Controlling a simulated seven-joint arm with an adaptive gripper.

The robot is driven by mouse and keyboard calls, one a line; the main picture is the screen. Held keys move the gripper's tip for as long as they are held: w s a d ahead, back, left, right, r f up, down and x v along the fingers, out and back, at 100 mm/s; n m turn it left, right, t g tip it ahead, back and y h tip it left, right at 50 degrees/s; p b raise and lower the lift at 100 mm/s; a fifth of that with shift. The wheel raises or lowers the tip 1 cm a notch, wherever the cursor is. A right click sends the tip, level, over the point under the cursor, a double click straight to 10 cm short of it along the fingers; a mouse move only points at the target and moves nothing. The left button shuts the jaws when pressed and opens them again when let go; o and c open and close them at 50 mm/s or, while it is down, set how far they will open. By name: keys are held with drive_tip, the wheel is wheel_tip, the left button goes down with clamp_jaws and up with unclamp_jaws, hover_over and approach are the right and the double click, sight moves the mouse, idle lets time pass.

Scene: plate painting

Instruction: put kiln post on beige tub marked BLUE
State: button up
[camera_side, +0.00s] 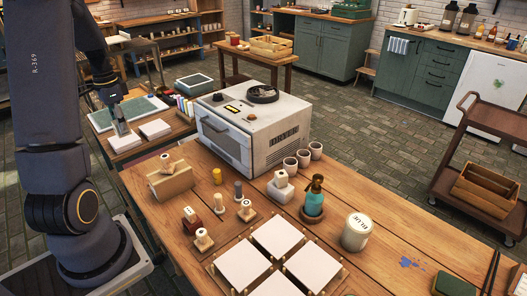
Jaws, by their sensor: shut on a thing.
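My gripper (121,127) is at the left, over the low side table and beside the white tiles. It is shut on a small pale grey piece, which is too small and partly covered to tell whether it is the kiln post. The beige tub (355,237) marked BLUE stands upright on the wooden worktable at right of centre, far from my gripper. Its pale lid bears the lettering, and nothing rests on it. A small grey upright cylinder (238,190) stands on the worktable near a yellow one (217,175).
A white dryer box (285,145) stands at the worktable's back edge, between my gripper and the tub. White square plates (275,236) lie in front. Several stamps and cups stand nearby.

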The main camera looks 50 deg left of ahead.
drive_tip(key=r, duration=0.3)
drive_tip(key=shift+w+d, duration=0.1)
drive_tip(key=shift+w, duration=0.1)
drive_tip(key=w+d+m, duration=1)
drive_tip(key=w+d, duration=1.2)
drive_tip(key=d, duration=0.3)
drive_tip(key=s+d+m, duration=0.2)
drive_tip(key=d+m, duration=0.6)
drive_tip(key=d, duration=2.3)
hover_over(354, 229)
drive_tip(key=f, duration=1.4)
drive_tip(key=shift+s+a+f, duration=0.1)
drive_tip(key=shift+s+f, duration=0.15)
drive_tip(key=shift+f, duration=0.05)
drive_tip(key=shift+w+f, duration=0.3)
drive_tip(key=shift+f, duration=1.6)
